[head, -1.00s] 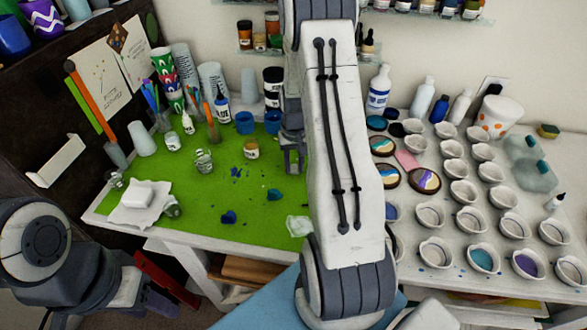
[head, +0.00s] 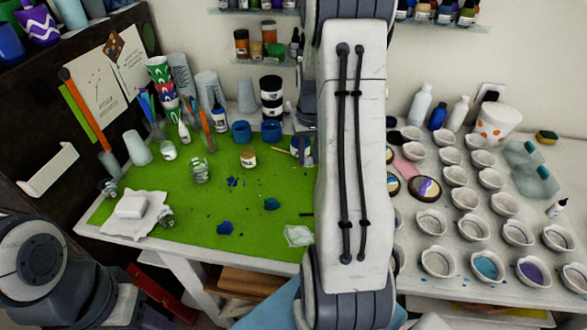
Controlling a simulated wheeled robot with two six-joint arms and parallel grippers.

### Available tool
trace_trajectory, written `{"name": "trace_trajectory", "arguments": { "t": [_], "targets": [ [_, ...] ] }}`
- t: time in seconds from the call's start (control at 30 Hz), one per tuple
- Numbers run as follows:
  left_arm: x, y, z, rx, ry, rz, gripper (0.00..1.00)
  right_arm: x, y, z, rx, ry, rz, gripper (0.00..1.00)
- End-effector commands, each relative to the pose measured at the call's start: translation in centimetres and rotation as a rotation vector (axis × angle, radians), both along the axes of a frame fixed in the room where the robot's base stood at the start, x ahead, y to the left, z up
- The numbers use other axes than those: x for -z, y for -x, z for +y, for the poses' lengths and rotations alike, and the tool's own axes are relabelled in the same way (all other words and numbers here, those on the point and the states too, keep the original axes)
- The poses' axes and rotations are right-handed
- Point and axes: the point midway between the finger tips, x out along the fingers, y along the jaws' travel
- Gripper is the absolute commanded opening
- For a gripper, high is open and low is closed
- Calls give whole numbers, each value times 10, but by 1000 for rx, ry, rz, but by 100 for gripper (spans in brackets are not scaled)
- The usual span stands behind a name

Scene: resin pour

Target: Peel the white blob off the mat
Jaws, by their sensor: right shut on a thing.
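The white blob (head: 298,235) is a flat, pale, slightly see-through patch on the green mat (head: 215,247), near the mat's right front edge beside my right arm. My right gripper (head: 302,150) is over the far right part of the mat, well behind the blob and apart from it. It is partly hidden by my arm. It is shut on a thin tan stick-like thing (head: 284,151), of which only a short piece shows at its left. Of my left arm, only links show at the lower left; its gripper does not show.
Blue patches (head: 225,228) and dark specks lie on the mat. A small jar (head: 248,160), a glass jar (head: 201,171) and blue cups (head: 271,131) stand behind. A white block (head: 131,207) lies on paper at left. Several small bowls (head: 487,266) fill the right table.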

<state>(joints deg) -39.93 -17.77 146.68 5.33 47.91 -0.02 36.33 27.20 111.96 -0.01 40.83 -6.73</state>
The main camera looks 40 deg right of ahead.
Motion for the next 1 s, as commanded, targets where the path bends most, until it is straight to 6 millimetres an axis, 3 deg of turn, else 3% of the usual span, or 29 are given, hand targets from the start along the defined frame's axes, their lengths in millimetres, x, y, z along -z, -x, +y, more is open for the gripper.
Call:
{"name": "trace_trajectory", "arguments": {
  "t": [0.2, 0.4, 1.0],
  "targets": [
    [9, 0, 0, 0, 0, 0, 50, -24, 28, -32, 4, 1, -2, 0],
    [12, 0, 0, 0, 0, 0, 50, -37, 42, -48, 2, 0, -1, 0],
    [-6, 0, 0, 0, 0, 0, 50, -60, 42, -56, -2, 0, 0, 0]
  ]
}}
